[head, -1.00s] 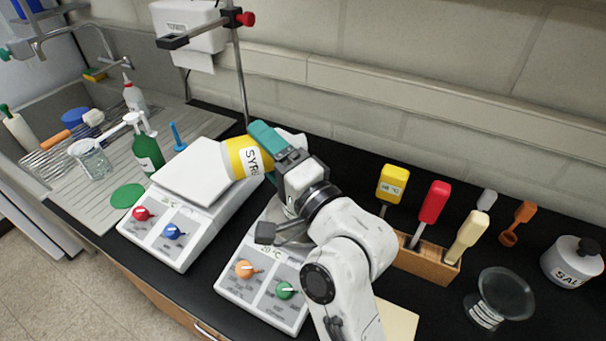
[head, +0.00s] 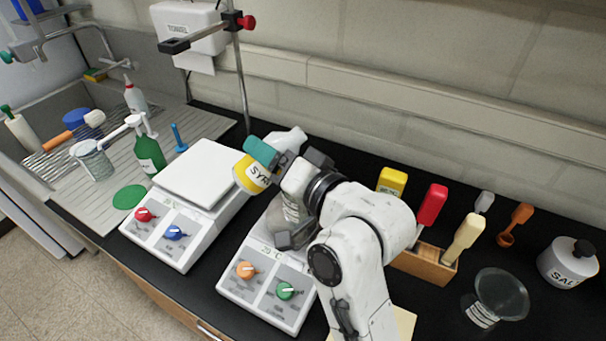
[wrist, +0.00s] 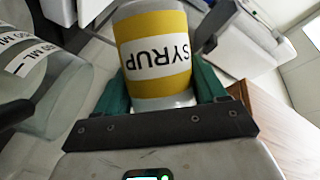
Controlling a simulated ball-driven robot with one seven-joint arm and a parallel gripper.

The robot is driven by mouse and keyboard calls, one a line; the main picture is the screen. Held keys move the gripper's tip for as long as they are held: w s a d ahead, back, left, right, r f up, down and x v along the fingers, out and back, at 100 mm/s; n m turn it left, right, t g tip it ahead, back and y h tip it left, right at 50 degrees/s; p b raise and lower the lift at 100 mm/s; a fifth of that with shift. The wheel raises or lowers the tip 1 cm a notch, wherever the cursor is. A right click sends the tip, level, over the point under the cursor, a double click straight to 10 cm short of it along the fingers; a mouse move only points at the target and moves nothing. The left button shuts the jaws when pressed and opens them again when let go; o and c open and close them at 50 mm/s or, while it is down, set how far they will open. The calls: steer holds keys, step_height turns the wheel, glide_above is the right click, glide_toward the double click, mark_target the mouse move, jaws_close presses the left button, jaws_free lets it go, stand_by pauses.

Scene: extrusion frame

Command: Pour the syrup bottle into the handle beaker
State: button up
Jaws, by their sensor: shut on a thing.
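My gripper (head: 262,160) has its teal fingers shut around the syrup bottle (head: 251,174), a bottle with a yellow band and a white SYRUP label. It is held tilted above the gap between the two white stations. In the wrist view the bottle (wrist: 153,52) sits between the fingers, its label upside down. A clear glass vessel with a volume label, apparently the handle beaker (head: 285,222), stands on the right station, partly hidden by my gripper. It also shows at the left of the wrist view (wrist: 60,95), beside the bottle. I cannot make out any pouring liquid.
The left station (head: 200,172) has an empty white plate. The right station (head: 262,285) is under my arm. A metal stand rod (head: 240,90) rises behind. A wooden block (head: 425,268) with coloured-handled tools, a glass dish (head: 500,295) and a salt jar (head: 568,262) are right.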

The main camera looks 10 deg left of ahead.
steer(key=shift+w+d+f+n+h+p, duration=0.1)
steer(key=shift+d+f+n+h+p, duration=0.1)
steer(key=shift+n+h+p, duration=0.3)
step_height(320, 180, up, 2)
steer(key=shift+n+p, duration=0.6)
steer(key=shift+p, duration=0.4)
steer(key=shift+a+f+n+h, duration=0.25)
steer(key=shift+f+n+h, duration=0.15)
steer(key=shift+f, duration=0.3)
steer(key=shift+s+a+f+n, duration=0.2)
steer(key=shift+a+n, duration=0.1)
steer(key=shift+n, duration=0.2)
steer(key=shift+s+a+r+n+h, duration=0.1)
steer(key=shift+a+r+n+h, duration=0.1)
steer(key=shift+r+n+h, duration=0.3)
steer(key=shift+s+a+n+h, duration=0.15)
steer(key=shift+a+n+h, duration=0.2)
steer(key=shift+n+h, duration=0.25)
steer(key=shift+s+a+r+n+h, duration=0.1)
steer(key=shift+a+r+n+h, duration=0.15)
steer(key=shift+r+n+h, duration=0.3)
steer(key=shift+r, duration=2.5)
